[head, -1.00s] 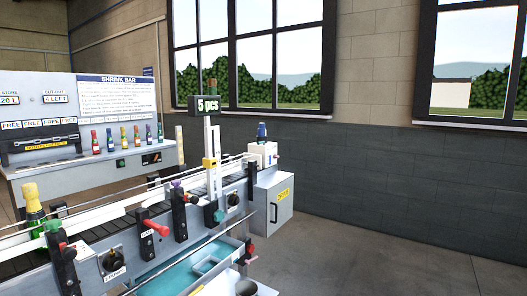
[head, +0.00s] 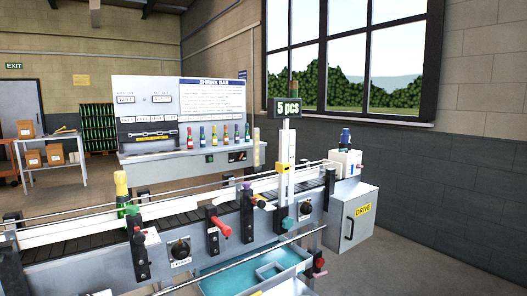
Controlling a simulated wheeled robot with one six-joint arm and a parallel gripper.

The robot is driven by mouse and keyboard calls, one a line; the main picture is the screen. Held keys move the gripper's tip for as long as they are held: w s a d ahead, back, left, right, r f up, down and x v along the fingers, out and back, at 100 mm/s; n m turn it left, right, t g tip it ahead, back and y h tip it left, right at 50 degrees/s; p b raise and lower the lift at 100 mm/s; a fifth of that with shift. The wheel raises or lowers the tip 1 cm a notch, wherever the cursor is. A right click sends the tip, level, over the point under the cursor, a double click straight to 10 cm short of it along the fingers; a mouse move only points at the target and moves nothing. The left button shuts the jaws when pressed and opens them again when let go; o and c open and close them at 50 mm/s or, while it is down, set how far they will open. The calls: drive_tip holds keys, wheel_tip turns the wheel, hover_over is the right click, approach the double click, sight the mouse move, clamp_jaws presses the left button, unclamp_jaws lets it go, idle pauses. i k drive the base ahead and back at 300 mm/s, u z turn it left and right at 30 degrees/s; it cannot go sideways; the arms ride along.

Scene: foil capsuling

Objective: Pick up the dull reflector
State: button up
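I cannot pick out a dull reflector for certain in the head view. The conveyor (head: 75,250) carries small brackets and coloured fittings along its near rail, too small to tell whether one is a reflector. Among them are a red handle (head: 221,228), a purple knob (head: 247,186) and a yellow block on a white post (head: 285,180). A dark fitting with a red part (head: 319,266) sits at the lower right of the conveyor frame. My gripper is not in view.
A green bottle with a gold top (head: 122,188) stands on the conveyor. A grey DRIVE cabinet (head: 350,222) stands at the right end. The shrink bar bench (head: 180,146) stands behind. Floor at the right is clear.

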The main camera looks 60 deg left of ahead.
sight(256, 131)
drive_tip(key=u, duration=0.2)
drive_tip(key=i, duration=1.9)
drive_tip(key=u, duration=0.9)
drive_tip(key=i, duration=1.05)
drive_tip(key=u, duration=0.8)
